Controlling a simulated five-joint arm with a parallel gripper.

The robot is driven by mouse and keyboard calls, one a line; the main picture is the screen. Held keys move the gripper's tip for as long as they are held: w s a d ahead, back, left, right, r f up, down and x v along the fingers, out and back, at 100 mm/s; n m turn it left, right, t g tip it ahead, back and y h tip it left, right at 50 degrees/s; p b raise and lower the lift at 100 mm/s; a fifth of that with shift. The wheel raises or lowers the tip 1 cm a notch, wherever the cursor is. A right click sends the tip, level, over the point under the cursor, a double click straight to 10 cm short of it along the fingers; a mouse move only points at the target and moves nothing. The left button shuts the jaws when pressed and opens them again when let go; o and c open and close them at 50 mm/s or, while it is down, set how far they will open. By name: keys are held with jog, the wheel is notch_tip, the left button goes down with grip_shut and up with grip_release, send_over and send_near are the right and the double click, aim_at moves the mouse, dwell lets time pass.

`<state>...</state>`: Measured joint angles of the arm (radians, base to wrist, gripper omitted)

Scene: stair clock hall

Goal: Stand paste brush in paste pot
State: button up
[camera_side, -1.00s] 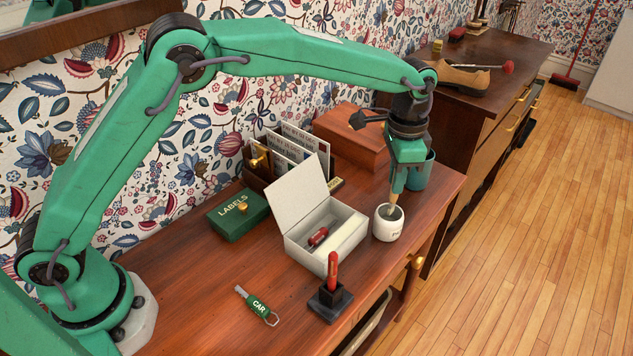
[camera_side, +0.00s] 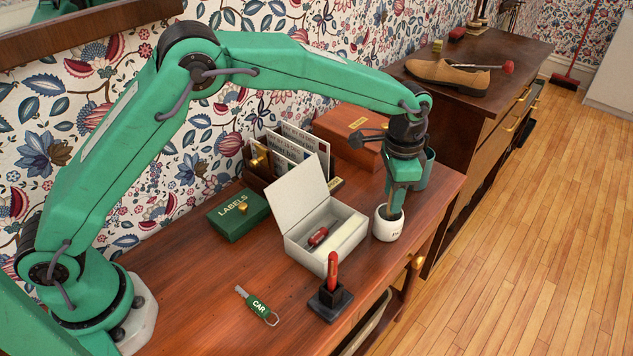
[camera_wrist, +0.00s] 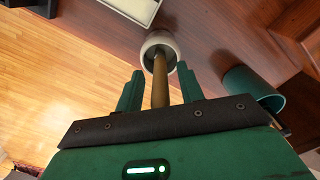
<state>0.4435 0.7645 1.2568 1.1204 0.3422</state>
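The paste pot (camera_side: 387,230) is a small white pot with lettering, upright near the right end of the desk; it also shows at the top of the wrist view (camera_wrist: 151,42). The paste brush (camera_wrist: 160,86) has a brown handle and its far end is inside the pot's mouth; its tip is hidden. My gripper (camera_side: 396,207) is right above the pot, pointing down. In the wrist view its green fingers (camera_wrist: 160,70) stand on both sides of the handle with a visible gap on each side.
Left of the pot stands an open white box (camera_side: 350,232) with a red item inside. A teal cup (camera_side: 428,170) is close behind my gripper. A red-handled tool in a dark stand (camera_side: 330,300), a CAR key tag (camera_side: 259,305) and a green LABELS box (camera_side: 238,215) are further left.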

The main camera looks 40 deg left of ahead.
jog(key=shift+r, duration=0.1)
notch_tip(320, 180, up, 12)
jog(key=shift+f, duration=0.1)
jog(key=shift+r, duration=0.2)
dwell(0.7)
jog(key=shift+a, duration=0.1)
dwell(0.4)
jog(key=shift+a+r, duration=0.2)
jog(key=shift+r, duration=0.05)
jog(key=s+a+r+n+t, duration=0.1)
jog(key=s+a+r+n, duration=0.1)
jog(key=s+a+r, duration=0.35)
jog(key=s+a+r+n+t, duration=0.2)
jog(key=s+a+r, duration=0.1)
jog(key=s+a, duration=0.55)
jog(key=s+a+f+n+t, duration=0.1)
jog(key=s+a+f+n, duration=0.1)
jog(key=s+a, duration=0.3)
jog(key=s+a+f+n+t, duration=0.1)
jog(key=s+a+f+n, duration=0.2)
jog(key=s, duration=0.7)
jog(key=shift+s+a+f+t, duration=0.25)
jog(key=shift+a+f+t, duration=0.1)
jog(key=shift+a, duration=0.7)
